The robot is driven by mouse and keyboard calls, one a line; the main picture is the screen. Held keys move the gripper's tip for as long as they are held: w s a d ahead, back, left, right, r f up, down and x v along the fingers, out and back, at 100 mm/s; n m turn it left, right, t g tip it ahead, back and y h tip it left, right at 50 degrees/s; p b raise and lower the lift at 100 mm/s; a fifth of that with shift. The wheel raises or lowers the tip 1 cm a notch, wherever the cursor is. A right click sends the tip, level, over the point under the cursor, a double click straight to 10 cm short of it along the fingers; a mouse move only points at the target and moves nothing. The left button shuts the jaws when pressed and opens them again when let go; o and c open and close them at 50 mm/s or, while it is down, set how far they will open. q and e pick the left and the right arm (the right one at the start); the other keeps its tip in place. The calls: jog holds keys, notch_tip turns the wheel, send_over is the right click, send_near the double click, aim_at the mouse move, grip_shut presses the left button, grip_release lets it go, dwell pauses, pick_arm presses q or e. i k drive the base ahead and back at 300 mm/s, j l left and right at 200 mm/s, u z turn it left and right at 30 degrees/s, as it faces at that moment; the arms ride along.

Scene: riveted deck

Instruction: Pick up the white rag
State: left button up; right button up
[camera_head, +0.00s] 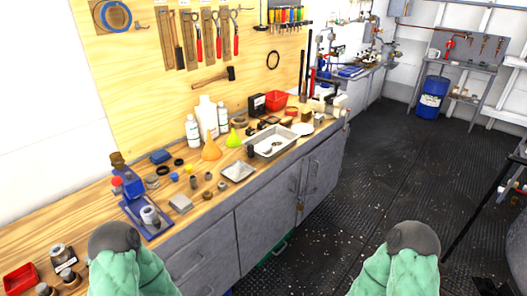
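I cannot pick out a white rag for certain. A small pale patch (302,129) shows at the right end of the metal tray (262,153) on the workbench, but it is too small to tell what it is. A flat light square piece (237,171) lies on the bench left of the tray. Parts of my two green-covered arms show at the bottom left and bottom right, beside and in front of the bench. Neither gripper can be seen.
The wooden workbench (215,190) is crowded with white bottles (207,115), funnels (211,148), a red bin (276,100) and a blue tool stand (132,190). Grey cabinets (265,220) are below. The dark floor (400,165) at right is open, with a blue drum (432,97) far back.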

aim_at(265, 148)
jog(key=i+l, duration=0.6)
jog(key=i, duration=0.25)
